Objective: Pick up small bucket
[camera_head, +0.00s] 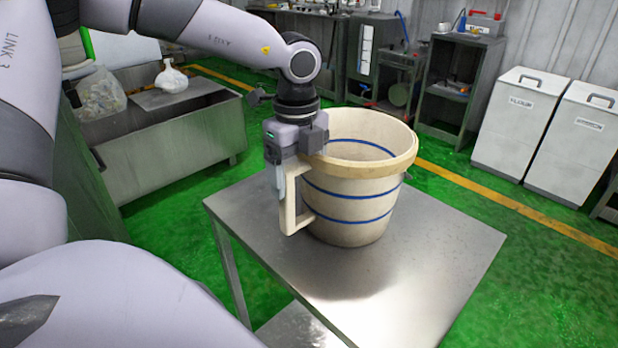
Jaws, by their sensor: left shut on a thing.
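The small bucket (352,190) is cream with blue bands and a thick rim. It stands upright on a metal table (420,270), and I cannot tell whether its base touches the top. Its squared handle (291,205) is on the left side. My left gripper (283,178) points down at the handle and is shut on it. The gripper body hides the upper part of the handle and a little of the rim. The bucket's inside shows no contents from here. My right gripper is not in view.
Two white bins (518,118) stand at the right, and a shelf unit (458,85) is at the back. The table's front right is bare, with open green floor around.

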